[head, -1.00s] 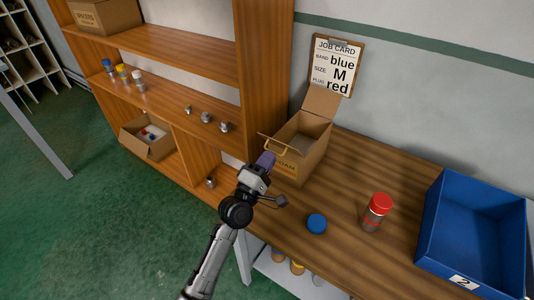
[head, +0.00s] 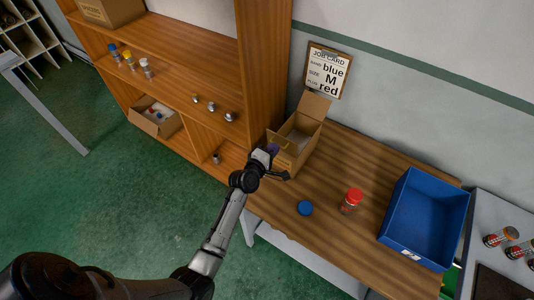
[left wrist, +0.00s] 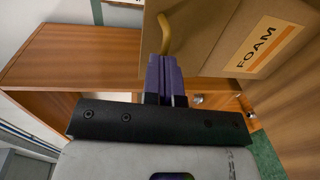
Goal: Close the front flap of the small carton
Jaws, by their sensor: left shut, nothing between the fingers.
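The small carton (head: 301,137) stands on the wooden bench against the shelf unit, its top open. Its back flap (head: 314,105) stands up. A flap (head: 279,139) sticks out at its near left edge, with my left gripper (head: 272,149) just beside and below it. In the left wrist view the purple fingers (left wrist: 165,80) are shut and empty, close to the carton side with the FOAM label (left wrist: 262,46). A curved yellow strip (left wrist: 175,36) shows just beyond the fingertips; I cannot tell whether they touch it. My right gripper is not in view.
A blue cap (head: 305,208) and a red-topped jar (head: 351,201) stand on the bench right of the gripper. A blue bin (head: 424,218) is farther right. The wooden shelf unit (head: 262,75) rises close to the carton's left.

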